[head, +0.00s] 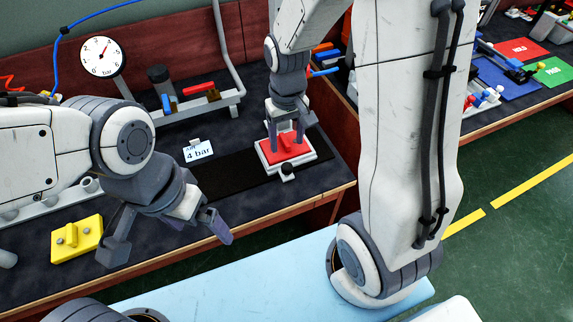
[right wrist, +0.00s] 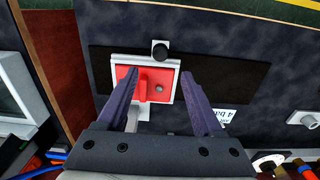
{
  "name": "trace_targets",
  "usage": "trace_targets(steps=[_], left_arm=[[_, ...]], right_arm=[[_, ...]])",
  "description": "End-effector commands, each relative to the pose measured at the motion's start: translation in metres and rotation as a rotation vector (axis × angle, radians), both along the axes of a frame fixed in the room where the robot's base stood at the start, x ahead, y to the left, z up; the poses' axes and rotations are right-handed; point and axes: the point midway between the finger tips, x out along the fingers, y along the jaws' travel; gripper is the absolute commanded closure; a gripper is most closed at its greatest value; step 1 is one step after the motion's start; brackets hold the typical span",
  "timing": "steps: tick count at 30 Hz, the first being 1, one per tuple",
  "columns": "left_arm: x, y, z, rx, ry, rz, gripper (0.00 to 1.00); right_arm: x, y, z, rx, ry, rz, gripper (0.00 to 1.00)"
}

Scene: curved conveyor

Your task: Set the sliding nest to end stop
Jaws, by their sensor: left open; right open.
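The sliding nest is a white frame (head: 262,158) with a red insert and an upright red block. It sits toward the right end of a dark strip (head: 215,187) on the bench. In the right wrist view, the nest (right wrist: 117,63) lies between and beyond my fingers. A black knob (head: 287,168) is at its front edge. My right gripper (head: 287,128) points down over the nest, open; the red block (right wrist: 143,84) shows between its fingers (right wrist: 158,75). Contact cannot be told. My left gripper (head: 165,238) is open and empty near the bench front. I cannot single out an end stop.
A "4 bar" card (head: 198,151) stands behind the strip. A yellow block (head: 77,240) lies at left front. A gauge (head: 102,56) and a rail fixture (head: 205,100) stand at the back. The strip left of the nest looks clear.

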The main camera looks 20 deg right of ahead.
Motion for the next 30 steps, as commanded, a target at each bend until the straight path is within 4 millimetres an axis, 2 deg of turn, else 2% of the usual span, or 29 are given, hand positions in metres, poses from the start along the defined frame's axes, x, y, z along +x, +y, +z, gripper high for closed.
trace_targets(steps=[9,15,20,28,29,30], left_arm=[[0.000,0.000,-0.005,-0.001,-0.001,0.000,0.00],[0.000,0.000,-0.008,-0.001,-0.001,0.000,0.00],[0.000,0.000,-0.009,0.000,0.000,0.000,0.00],[0.000,0.000,-0.009,0.000,0.000,0.000,0.00],[0.000,0.000,-0.009,0.000,0.000,0.000,0.00],[0.000,0.000,-0.009,0.000,0.000,0.000,0.00]], right_arm=[[-0.003,0.000,-0.057,0.000,0.008,0.000,0.32],[-0.002,0.000,-0.085,0.000,0.005,0.000,0.32],[-0.002,0.000,-0.095,0.000,0.002,0.000,0.32],[-0.002,0.000,-0.096,0.000,0.001,0.000,0.32],[-0.002,0.000,-0.096,0.000,0.001,0.000,0.40],[-0.002,0.000,-0.096,0.000,0.001,0.000,0.55]])
